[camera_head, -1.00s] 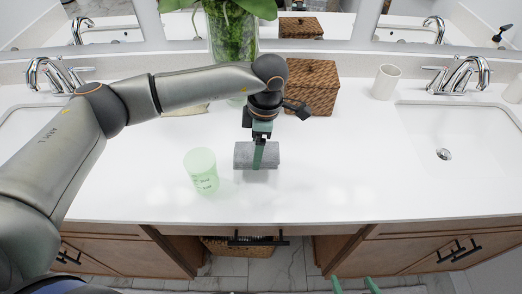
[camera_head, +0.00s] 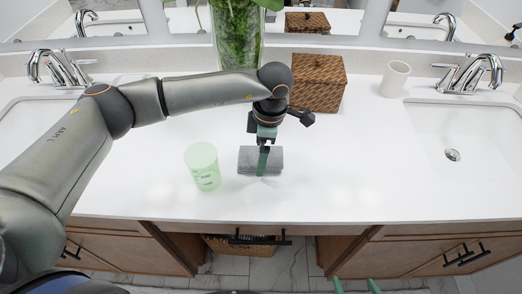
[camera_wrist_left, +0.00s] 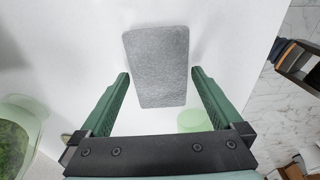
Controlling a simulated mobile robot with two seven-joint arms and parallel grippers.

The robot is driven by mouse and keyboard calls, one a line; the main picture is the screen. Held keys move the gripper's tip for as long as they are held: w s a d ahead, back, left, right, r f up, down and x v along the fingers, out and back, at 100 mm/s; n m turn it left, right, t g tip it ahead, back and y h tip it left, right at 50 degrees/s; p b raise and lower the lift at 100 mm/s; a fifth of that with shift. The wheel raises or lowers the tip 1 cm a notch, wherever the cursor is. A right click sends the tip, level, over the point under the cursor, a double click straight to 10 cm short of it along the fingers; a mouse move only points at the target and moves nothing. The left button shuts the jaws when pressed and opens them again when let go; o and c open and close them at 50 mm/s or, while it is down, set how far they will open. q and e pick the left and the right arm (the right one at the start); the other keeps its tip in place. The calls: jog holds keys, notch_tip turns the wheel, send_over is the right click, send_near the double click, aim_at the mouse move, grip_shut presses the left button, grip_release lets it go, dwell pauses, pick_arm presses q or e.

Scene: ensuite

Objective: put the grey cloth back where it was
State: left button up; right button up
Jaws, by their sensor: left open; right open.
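The grey cloth (camera_head: 248,160) is a folded block lying on the white counter, just right of the pale green cup. It also shows in the left wrist view (camera_wrist_left: 158,65). My left gripper (camera_head: 262,172) reaches down over the cloth. In the left wrist view its two green fingers (camera_wrist_left: 160,75) are open, one on each side of the cloth, with gaps showing. One finger hides part of the cloth in the head view. My right gripper (camera_head: 355,285) is open and empty at the bottom edge, in front of the counter.
The pale green cup (camera_head: 203,167) stands close left of the cloth. A woven box (camera_head: 318,82), a plant vase (camera_head: 237,40) and a white cup (camera_head: 395,79) stand behind. The sink (camera_head: 470,135) is at right. The front-right counter is clear.

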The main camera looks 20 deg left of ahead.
pick_arm(q)
notch_tip(320, 180, up, 12)
jog(key=d+b, duration=0.1)
jog(key=shift+w+d+r, duration=0.15)
jog(key=shift+w+d, duration=0.05)
jog(key=shift+s, duration=0.1)
dwell(0.5)
